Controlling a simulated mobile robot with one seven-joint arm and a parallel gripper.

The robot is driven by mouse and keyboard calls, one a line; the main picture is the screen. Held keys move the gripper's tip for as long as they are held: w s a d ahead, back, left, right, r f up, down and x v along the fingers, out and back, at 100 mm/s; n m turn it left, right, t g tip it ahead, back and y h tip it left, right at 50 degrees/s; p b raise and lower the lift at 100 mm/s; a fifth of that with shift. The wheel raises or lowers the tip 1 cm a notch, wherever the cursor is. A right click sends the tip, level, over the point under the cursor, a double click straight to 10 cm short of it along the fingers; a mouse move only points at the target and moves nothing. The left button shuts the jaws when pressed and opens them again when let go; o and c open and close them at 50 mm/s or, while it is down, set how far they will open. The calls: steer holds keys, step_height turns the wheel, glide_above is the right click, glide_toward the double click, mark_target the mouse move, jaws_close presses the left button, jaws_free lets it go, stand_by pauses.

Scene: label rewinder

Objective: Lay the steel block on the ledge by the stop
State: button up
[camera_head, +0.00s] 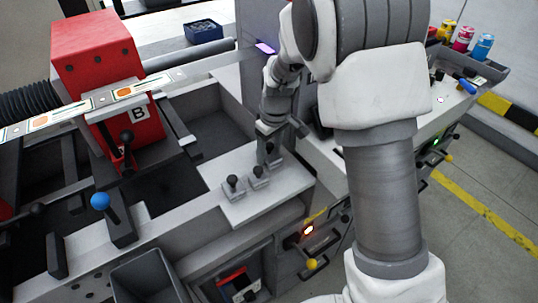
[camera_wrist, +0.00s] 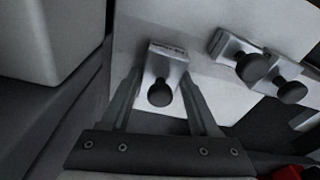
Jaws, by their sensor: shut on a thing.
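My gripper (camera_head: 268,155) is over the white plate (camera_head: 215,170) in the middle of the machine. The wrist view shows my gripper (camera_wrist: 161,78) shut on a steel block (camera_wrist: 168,58) with a black round knob (camera_wrist: 160,93), one finger on each side. The held block is at the plate; I cannot tell whether it touches it. Two similar knobbed blocks are beside it, one near (camera_wrist: 229,46) and one far (camera_wrist: 283,72). I cannot make out which edge is the ledge or where the stop is.
A red box (camera_head: 95,60) marked B stands at the left behind the label strip (camera_head: 125,91). A blue-knobbed lever (camera_head: 100,201) and a grey bin (camera_head: 150,272) are at the front left. A lit red button (camera_head: 307,230) is below the plate. Coloured bottles (camera_head: 463,39) stand at the right.

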mark_target(269, 144)
jaws_close()
steer(key=shift+r, duration=0.1)
step_height(269, 144, up, 18)
steer(key=p, duration=0.1)
stand_by(0.5)
